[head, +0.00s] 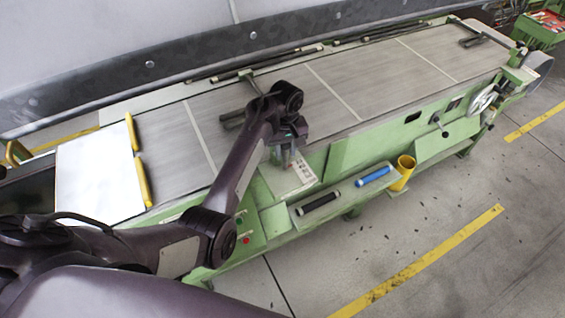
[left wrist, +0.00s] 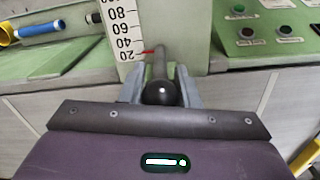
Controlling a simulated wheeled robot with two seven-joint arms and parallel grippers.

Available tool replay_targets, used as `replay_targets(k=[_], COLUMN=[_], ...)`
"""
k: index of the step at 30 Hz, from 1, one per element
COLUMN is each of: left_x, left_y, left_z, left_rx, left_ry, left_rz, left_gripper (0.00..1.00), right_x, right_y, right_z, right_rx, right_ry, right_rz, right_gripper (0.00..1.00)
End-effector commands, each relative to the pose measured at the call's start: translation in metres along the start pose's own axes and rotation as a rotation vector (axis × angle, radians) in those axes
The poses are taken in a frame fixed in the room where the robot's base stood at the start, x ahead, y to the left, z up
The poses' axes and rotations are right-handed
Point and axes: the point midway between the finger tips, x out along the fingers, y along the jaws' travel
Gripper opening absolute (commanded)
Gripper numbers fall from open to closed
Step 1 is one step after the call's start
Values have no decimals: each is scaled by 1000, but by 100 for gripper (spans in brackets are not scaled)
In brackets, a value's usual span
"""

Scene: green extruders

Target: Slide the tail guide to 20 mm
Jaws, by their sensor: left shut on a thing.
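My left gripper (head: 287,160) is at the front side of the green machine, beside a white scale plate (head: 303,171). In the left wrist view, its grey fingers (left wrist: 160,92) are shut on a round black knob (left wrist: 159,92) at the end of a dark rod (left wrist: 160,62). The scale (left wrist: 127,35) stands just left of the rod, with numbers rising upward from 20. A small red pointer (left wrist: 149,52) lies at about the 20 label. In the head view the knob is hidden by my gripper. My right gripper is not in view.
A tray (head: 335,212) on the machine's front holds a black cylinder (head: 319,203) and a blue one (head: 373,176). A yellow cup (head: 403,172) stands at its right end. A panel of push buttons (left wrist: 265,22) is right of the rod.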

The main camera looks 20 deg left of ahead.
Motion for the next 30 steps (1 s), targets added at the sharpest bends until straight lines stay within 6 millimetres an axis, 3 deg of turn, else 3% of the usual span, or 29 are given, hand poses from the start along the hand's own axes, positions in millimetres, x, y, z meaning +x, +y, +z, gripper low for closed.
replay_targets(k=[5, 10, 11, 15, 25, 30], left_x=[-3, -4, -4, -4, -5, -26], left_y=[0, 0, 0, 0, 1, 1], left_z=[-6, -7, -7, -7, -6, -6], left_rx=[-5, -7, -7, -6, -5, -5], left_ry=[4, 5, 5, 5, 4, 5], left_rz=[-1, 0, 0, 0, 0, 3], left_gripper=[0, 0, 30, 48, 49, 49], right_x=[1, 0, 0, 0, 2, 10], right_y=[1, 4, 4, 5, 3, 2], right_z=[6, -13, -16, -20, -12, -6], right_rx=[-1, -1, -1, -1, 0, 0], right_ry=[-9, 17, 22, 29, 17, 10], right_rz=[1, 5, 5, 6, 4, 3], right_gripper=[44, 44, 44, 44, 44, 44])
